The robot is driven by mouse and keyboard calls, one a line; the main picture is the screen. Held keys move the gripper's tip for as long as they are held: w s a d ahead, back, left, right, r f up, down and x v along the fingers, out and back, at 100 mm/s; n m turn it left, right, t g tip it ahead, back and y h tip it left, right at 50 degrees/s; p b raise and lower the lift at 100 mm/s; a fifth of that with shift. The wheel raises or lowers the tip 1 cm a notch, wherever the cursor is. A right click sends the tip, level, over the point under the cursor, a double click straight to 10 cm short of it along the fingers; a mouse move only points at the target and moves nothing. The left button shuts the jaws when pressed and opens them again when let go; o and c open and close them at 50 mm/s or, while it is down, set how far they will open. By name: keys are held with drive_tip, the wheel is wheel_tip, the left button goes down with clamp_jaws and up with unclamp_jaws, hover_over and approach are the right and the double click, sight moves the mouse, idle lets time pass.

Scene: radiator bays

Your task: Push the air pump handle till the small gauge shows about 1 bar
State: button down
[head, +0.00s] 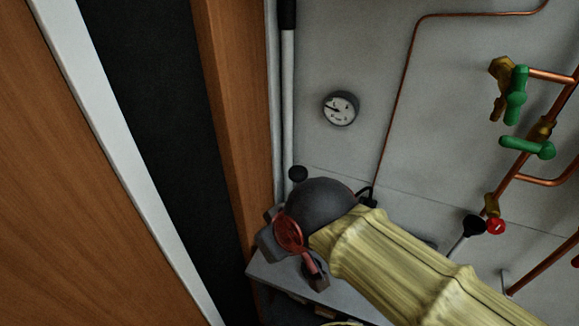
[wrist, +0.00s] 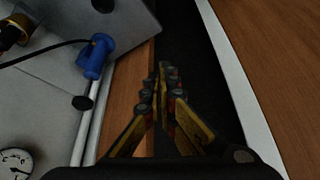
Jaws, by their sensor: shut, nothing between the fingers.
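A small round gauge (head: 340,108) with a white face and dark rim is on the grey wall in the head view. Its needle points left, but the numbers are too small to read. A gauge (wrist: 15,161) also shows in the wrist view, cut off at the lower left. No air pump handle can be picked out for certain. A black knob (head: 298,173) shows beside the white upright pipe, and also in the wrist view (wrist: 82,102). My gripper (wrist: 164,78) is shut and empty, in front of the brown and black uprights, apart from the knob.
A blue fitting (wrist: 95,56) with a black cable is at the wrist view's upper left. Copper pipes with green-handled valves (head: 516,95), a red knob (head: 496,226) and a black-topped lever (head: 474,225) are at the head view's right. A wooden panel (head: 60,190) stands at left.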

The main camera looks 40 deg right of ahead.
drive_tip(key=w+d+r+m+g+p, duration=0.45)
drive_tip(key=w+d+p, duration=0.65)
drive_tip(key=p, duration=0.5)
drive_tip(key=m+g+p, duration=0.2)
drive_tip(key=g+p, duration=0.1)
drive_tip(key=p, duration=0.4)
hover_over(298, 168)
drive_tip(key=s+a, duration=0.1)
drive_tip(key=s, duration=0.2)
wheel_tip(298, 168, down, 3)
drive_tip(key=shift+a+r+t+y, duration=0.15)
drive_tip(key=shift+r+t+y, duration=0.1)
drive_tip(key=shift+y, duration=0.15)
drive_tip(key=shift+m, duration=0.25)
drive_tip(key=w, duration=0.1)
drive_tip(key=w+d, duration=0.1)
drive_tip(key=w+r, duration=0.1)
drive_tip(key=shift+w+d, duration=0.35)
drive_tip(key=shift+d, duration=0.05)
drive_tip(key=shift+f, duration=0.2)
drive_tip(key=shift+s+a+f+b, duration=0.1)
drive_tip(key=shift+s+f+b, duration=0.05)
drive_tip(key=shift+f+b, duration=1.3)
drive_tip(key=shift+s+a+f+b, duration=0.1)
drive_tip(key=shift+f+b, duration=0.8)
drive_tip(key=shift+f, duration=1.05)
